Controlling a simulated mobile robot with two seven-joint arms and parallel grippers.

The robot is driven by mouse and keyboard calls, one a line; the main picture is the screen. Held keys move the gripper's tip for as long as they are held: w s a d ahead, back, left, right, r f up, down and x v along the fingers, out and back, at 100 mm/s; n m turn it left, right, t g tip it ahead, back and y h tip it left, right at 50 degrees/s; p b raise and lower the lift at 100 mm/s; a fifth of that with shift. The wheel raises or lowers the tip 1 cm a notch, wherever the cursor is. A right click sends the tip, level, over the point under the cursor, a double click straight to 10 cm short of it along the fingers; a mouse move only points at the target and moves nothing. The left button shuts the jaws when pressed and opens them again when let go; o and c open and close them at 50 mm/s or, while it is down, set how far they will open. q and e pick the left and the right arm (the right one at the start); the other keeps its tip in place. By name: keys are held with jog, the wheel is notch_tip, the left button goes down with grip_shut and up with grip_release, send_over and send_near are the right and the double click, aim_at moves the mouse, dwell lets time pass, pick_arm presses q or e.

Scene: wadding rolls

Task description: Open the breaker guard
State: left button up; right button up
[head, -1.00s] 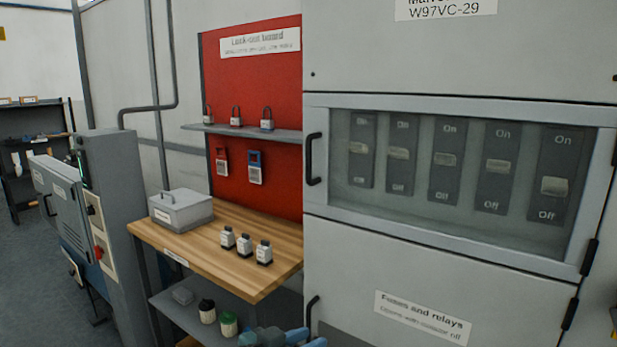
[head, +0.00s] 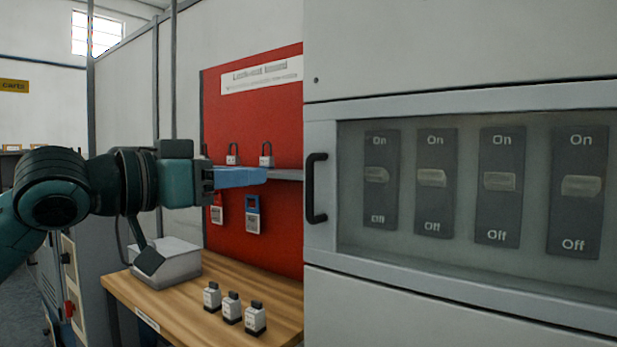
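The breaker guard (head: 470,103) is a grey-framed clear panel on the cabinet at the right, and it is closed. Its black upright handle (head: 316,188) is on the left side of the frame. Behind the panel, several breaker switches (head: 500,182) show, marked On and Off. My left gripper (head: 262,176) points right in front of the red board, left of the handle and apart from it in the picture. Its blue fingers overlap edge-on, so I cannot tell whether they are open. Nothing shows held in it. My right gripper is out of view.
A wooden bench (head: 180,312) with a grey box (head: 165,265) and three small padlocks (head: 232,307) stands below my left arm. The red lock-out board (head: 285,230) behind has a shelf with padlocks and hanging tags. The space before the cabinet front looks clear.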

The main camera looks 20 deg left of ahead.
aim_at(306, 171)
pick_arm(q)
jog(key=p+x, duration=0.1)
jog(key=x, duration=1.1)
jog(key=shift+w+d, duration=0.1)
jog(key=shift+d, duration=0.05)
jog(key=shift+c, duration=0.2)
grip_shut()
